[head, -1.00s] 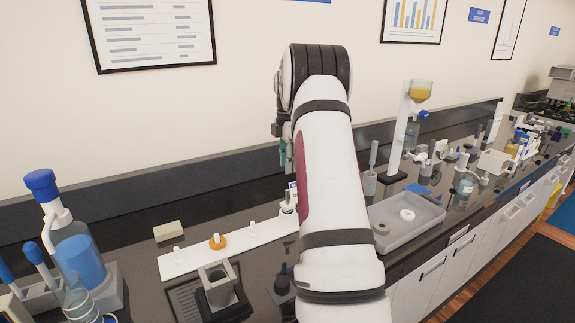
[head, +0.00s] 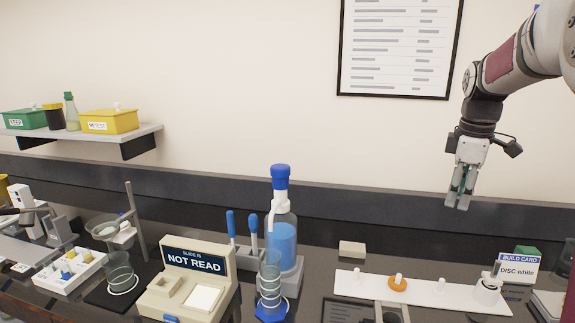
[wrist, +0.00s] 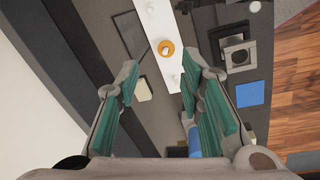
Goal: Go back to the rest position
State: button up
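My gripper (head: 459,200) hangs in the air at the right of the head view, above the bench and in front of the wall, fingers pointing down. In the wrist view my gripper (wrist: 158,90) has its two green-padded fingers wide apart with nothing between them. Below it lies a white strip (head: 350,281) with small white pegs and an orange ring (head: 397,283) around one peg. The orange ring also shows in the wrist view (wrist: 165,48).
A blue-capped bottle (head: 283,235) stands mid-bench, beside a device reading NOT READ (head: 196,260). A beige block (head: 352,248) lies behind the strip. A shelf (head: 140,134) with yellow (head: 108,122) and green (head: 24,119) boxes is on the left wall. The air around my gripper is clear.

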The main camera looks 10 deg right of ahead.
jog(key=s+a+r+m+t, duration=0.1)
jog(key=s+a+r+m, duration=0.15)
jog(key=a, duration=0.35)
jog(key=s+a+r+m, duration=0.1)
jog(key=s+a, duration=0.3)
jog(key=a, duration=0.3)
jog(key=s+a+r+m+t, duration=0.1)
jog(key=s+a, duration=0.3)
jog(key=a, duration=0.2)
jog(key=s+a+f+m+t+y, duration=0.1)
jog(key=s+a+f+m+t, duration=0.1)
jog(key=s+a+f+m, duration=0.3)
jog(key=s+a, duration=0.4)
jog(key=s, duration=0.3)
